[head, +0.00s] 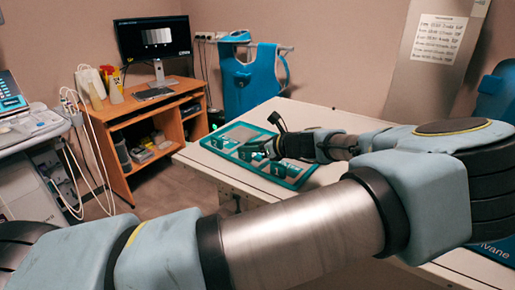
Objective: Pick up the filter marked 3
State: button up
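A teal tray (297,181) lies on the white table in the head view. Several small teal and grey pieces, perhaps the filters, sit in it, one near the front corner (278,170). My gripper (262,149) is over the right part of the tray, low and close to the pieces. Its fingers are small and dark, and I cannot see whether they are open or hold anything. My arm crosses the foreground and hides part of the table.
The white table (335,120) has bare room behind the tray. A wooden desk (150,108) with a monitor (153,38) stands at the back left. A medical machine with cables (35,130) is at the far left.

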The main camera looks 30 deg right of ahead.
aim_at(237, 156)
jog(key=p+x, duration=0.2)
jog(key=x, duration=0.3)
jog(key=shift+w+f, duration=0.1)
jog(key=shift+f, duration=0.05)
jog(key=shift+w+f, duration=0.2)
jog(key=shift+f, duration=0.05)
grip_shut()
